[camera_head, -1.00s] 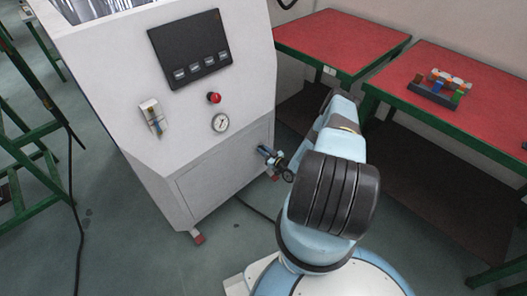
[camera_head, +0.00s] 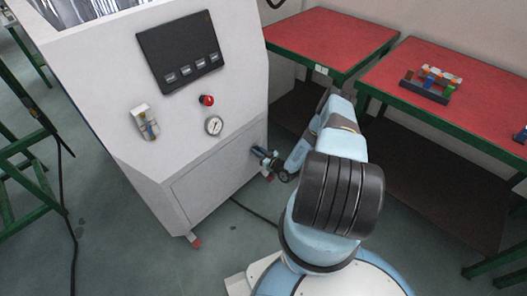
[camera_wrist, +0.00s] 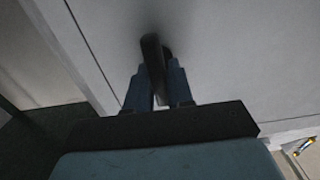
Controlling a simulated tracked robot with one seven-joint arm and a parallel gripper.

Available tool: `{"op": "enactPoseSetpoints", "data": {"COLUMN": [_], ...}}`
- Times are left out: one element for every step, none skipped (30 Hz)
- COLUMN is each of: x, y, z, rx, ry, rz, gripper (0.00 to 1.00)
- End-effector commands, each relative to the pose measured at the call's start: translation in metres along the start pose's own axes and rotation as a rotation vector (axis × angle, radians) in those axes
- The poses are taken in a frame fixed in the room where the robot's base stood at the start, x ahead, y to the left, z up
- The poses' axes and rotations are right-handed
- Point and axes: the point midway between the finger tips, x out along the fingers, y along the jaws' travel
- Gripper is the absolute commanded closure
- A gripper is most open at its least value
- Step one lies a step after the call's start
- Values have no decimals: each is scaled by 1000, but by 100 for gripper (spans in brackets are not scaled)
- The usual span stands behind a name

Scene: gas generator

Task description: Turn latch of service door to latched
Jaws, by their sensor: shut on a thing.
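The service door (camera_head: 212,183) is the panel low on the front of the grey-white generator cabinet, and it looks closed. The latch is a dark handle (camera_wrist: 152,60) on the panel in the wrist view, tilted slightly from upright. My gripper (camera_wrist: 159,84) has its two blue fingers on either side of the handle and is shut on it. In the head view my gripper (camera_head: 262,154) meets the cabinet at the door's upper right, and it hides the latch there.
Red-topped tables (camera_head: 335,40) stand close behind and right of my arm. A cable lies on the floor by the cabinet.

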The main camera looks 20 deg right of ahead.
Motion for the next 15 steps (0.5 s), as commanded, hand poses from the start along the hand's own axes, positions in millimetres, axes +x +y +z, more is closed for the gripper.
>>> {"op": "enactPoseSetpoints", "data": {"x": [2,3,3,3,3,3,3,3,3,3,3,3,3,3,2], "y": [-4,-5,-5,-5,-5,-5,-5,-5,-5,-5,-5,-5,-5,-5,-5], "z": [0,0,0,0,0,0,0,0,0,0,0,0,0,0,0], "rx": [8,10,12,12,12,12,11,11,11,11,11,11,11,11,10], "ry": [0,0,0,0,0,0,0,0,0,0,0,0,0,0,0], "rz": [-7,-9,-10,-10,-10,-10,-10,-10,-10,-10,-11,-11,-11,-11,-10], "gripper": [100,100,100,100,100,100,100,100,100,76,74,70,67,64,60]}}
